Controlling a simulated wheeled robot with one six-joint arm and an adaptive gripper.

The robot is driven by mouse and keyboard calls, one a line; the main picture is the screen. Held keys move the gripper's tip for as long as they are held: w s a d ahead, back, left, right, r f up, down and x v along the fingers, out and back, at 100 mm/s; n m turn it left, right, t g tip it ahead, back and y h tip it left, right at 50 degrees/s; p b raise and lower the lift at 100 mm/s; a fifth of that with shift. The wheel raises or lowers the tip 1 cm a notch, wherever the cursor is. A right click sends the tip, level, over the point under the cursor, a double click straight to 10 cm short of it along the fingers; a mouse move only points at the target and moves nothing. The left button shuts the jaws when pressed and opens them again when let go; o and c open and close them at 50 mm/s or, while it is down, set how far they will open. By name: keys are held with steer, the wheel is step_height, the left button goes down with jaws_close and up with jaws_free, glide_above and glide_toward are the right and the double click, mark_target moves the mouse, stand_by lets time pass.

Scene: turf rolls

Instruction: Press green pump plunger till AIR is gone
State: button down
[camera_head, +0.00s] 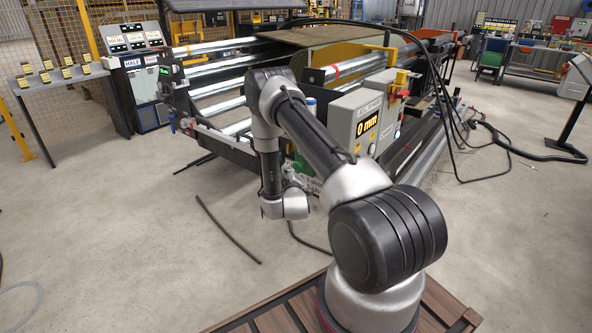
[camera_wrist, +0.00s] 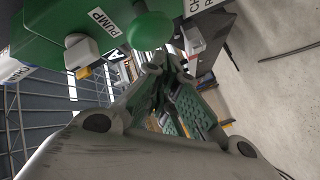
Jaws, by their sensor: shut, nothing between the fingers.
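The green pump (camera_wrist: 62,30) with a white PUMP label fills the upper left of the wrist view. Its round green plunger knob (camera_wrist: 151,30) stands out at the top middle. My gripper (camera_wrist: 163,68) is shut and empty, its fingertips just below the knob in the picture. I cannot tell whether they touch it. In the head view my arm's wrist hangs in front of the machine and hides most of the pump. No AIR reading can be made out in either view.
A grey control box (camera_head: 357,122) showing "0 mm" stands just right of my wrist. The roller machine (camera_head: 215,80) lies behind it. Black cables (camera_head: 515,148) run over the floor at right. A dark rod (camera_head: 228,231) lies on open concrete at left.

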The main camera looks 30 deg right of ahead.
mark_target(293, 165)
steer(key=shift+w+d, duration=0.1)
steer(key=shift+d, duration=0.3)
steer(key=shift+w+d, duration=0.25)
steer(key=shift+d, duration=0.35)
steer(key=shift+w+d, duration=0.2)
steer(key=shift+d, duration=0.4)
stand_by(1.2)
steer(key=shift+a, duration=0.1)
steer(key=shift+s+a, duration=0.3)
steer(key=shift+a, duration=0.45)
steer(key=shift+s+a, duration=0.3)
steer(key=shift+a, duration=0.45)
steer(key=shift+a, duration=0.1)
steer(key=shift+s+a, duration=0.3)
steer(key=shift+a, duration=0.45)
steer(key=shift+s+a, duration=0.25)
steer(key=shift+a, duration=0.5)
steer(key=shift+s+a, duration=0.3)
steer(key=shift+a, duration=0.45)
